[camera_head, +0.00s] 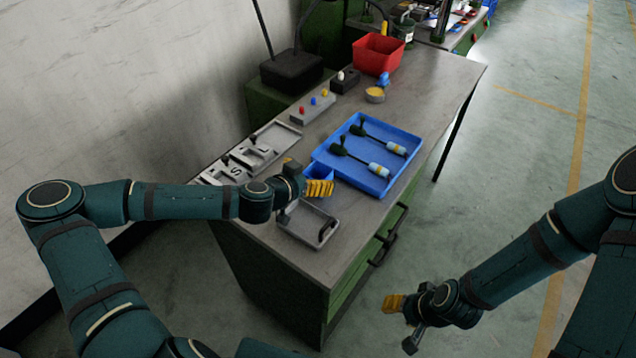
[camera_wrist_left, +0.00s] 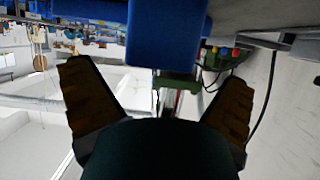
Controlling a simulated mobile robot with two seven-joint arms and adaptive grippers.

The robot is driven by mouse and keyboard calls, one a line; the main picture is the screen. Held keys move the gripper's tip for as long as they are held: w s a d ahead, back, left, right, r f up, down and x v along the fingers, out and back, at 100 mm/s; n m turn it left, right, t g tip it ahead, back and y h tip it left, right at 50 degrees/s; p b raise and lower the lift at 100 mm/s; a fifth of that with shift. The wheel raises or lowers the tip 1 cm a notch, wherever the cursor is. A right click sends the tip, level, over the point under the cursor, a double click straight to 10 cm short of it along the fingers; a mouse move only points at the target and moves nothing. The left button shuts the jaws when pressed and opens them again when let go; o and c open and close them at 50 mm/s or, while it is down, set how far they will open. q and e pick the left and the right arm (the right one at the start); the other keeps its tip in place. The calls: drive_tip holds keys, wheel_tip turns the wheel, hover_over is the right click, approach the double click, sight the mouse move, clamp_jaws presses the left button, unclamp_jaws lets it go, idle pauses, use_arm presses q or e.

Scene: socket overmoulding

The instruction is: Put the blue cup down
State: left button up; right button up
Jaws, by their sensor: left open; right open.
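The blue cup (camera_head: 319,171) is on the grey workbench (camera_head: 440,92), close by the near left corner of the blue tray. My left gripper (camera_head: 306,178) is open, with a finger on either side of the cup, which it partly hides in the head view. In the left wrist view the cup (camera_wrist_left: 168,38) shows between and beyond the spread fingers of my left gripper (camera_wrist_left: 158,88). I cannot tell whether a finger touches it. My right gripper (camera_head: 404,322) is open and empty, low beside the bench.
The blue tray (camera_head: 405,165) holds two dark-handled tools. A grey tray (camera_head: 302,235) lies at the bench's near edge, below my left gripper. Grey fixtures (camera_head: 240,163), a block with coloured buttons (camera_head: 312,105) and a red bin (camera_head: 378,54) line the left and back.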

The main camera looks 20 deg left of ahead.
sight(325, 168)
use_arm(q)
drive_tip(key=x, duration=0.3)
drive_tip(key=shift+w+d+f+b, duration=0.1)
drive_tip(key=shift+d+b, duration=0.1)
drive_tip(key=shift+b, duration=0.1)
drive_tip(key=c, duration=1.1)
